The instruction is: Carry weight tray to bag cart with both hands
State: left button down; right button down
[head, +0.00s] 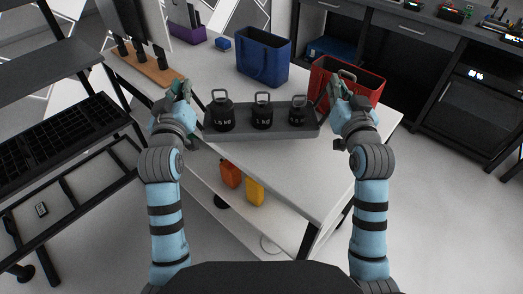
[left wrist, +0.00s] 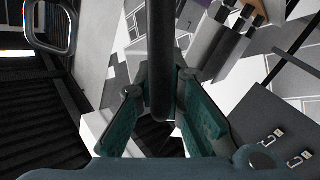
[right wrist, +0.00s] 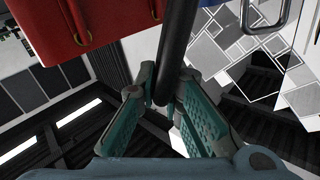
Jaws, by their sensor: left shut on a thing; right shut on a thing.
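The grey weight tray (head: 265,133) is held between my two grippers over the white table, with three black kettlebell-shaped weights (head: 262,113) standing upright in a row on it. My left gripper (head: 180,92) is shut on the tray's left handle; in the left wrist view the dark handle bar (left wrist: 161,60) runs between the fingers. My right gripper (head: 338,90) is shut on the right handle; its bar (right wrist: 176,50) shows between the fingers in the right wrist view. The tray looks roughly level, tilted slightly in the picture. I cannot make out a bag cart for certain.
A blue bag (head: 263,60) and a red bag (head: 350,82) stand on the white table (head: 285,165) behind the tray. A wooden block (head: 150,70) with dark posts is at left. Orange (head: 230,174) and yellow (head: 255,191) containers sit on the lower shelf. A black rack (head: 75,135) stands left.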

pick_arm(q)
jog(key=shift+d+f, duration=0.1)
jog(key=shift+f, duration=0.25)
pick_arm(e)
jog(key=shift+f, duration=0.5)
pick_arm(q)
jog(key=shift+r, duration=0.1)
pick_arm(e)
jog(key=shift+r, duration=0.15)
